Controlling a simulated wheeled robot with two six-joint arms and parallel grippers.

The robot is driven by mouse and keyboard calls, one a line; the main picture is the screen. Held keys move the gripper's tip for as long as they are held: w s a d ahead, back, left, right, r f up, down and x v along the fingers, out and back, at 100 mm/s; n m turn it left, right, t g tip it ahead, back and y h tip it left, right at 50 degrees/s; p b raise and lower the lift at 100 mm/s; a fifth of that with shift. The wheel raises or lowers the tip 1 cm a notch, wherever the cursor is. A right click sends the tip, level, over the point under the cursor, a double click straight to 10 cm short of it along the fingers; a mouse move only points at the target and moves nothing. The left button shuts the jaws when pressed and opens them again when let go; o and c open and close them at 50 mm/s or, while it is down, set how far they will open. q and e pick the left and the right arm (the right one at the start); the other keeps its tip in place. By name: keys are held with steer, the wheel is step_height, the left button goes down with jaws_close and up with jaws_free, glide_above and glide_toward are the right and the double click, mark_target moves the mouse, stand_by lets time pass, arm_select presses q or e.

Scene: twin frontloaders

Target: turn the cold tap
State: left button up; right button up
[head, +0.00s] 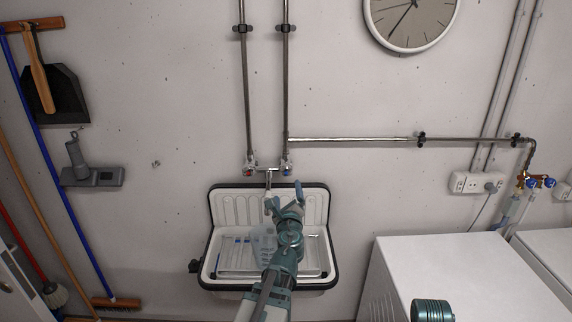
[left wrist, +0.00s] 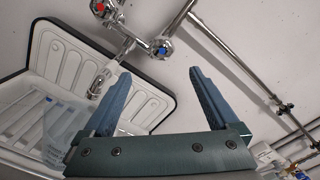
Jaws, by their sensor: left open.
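The cold tap (head: 287,169) has a blue mark and sits at the right end of the chrome mixer on the wall above the sink. In the left wrist view the cold tap (left wrist: 163,47) shows its blue-marked end just beyond the fingertips, roughly between them. My left gripper (head: 284,197) is open and empty, in front of the sink's back panel and below the tap in the head view. In the left wrist view its two blue fingers (left wrist: 157,72) stand wide apart, not touching the tap. My right gripper does not show.
The red-marked hot tap (head: 249,171) is close on the left, with the spout (head: 268,180) between. The white sink (head: 325,240) lies below, holding a clear container (head: 262,240). Pipes run up the wall and right. A white machine (head: 470,270) stands at right.

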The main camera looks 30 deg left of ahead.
mark_target(286, 173)
arm_select(q)
steer(key=shift+m, duration=0.4)
steer(key=x, duration=1.4)
steer(key=shift+w+r, duration=0.1)
steer(key=shift+r, duration=0.1)
steer(key=c, duration=1.4)
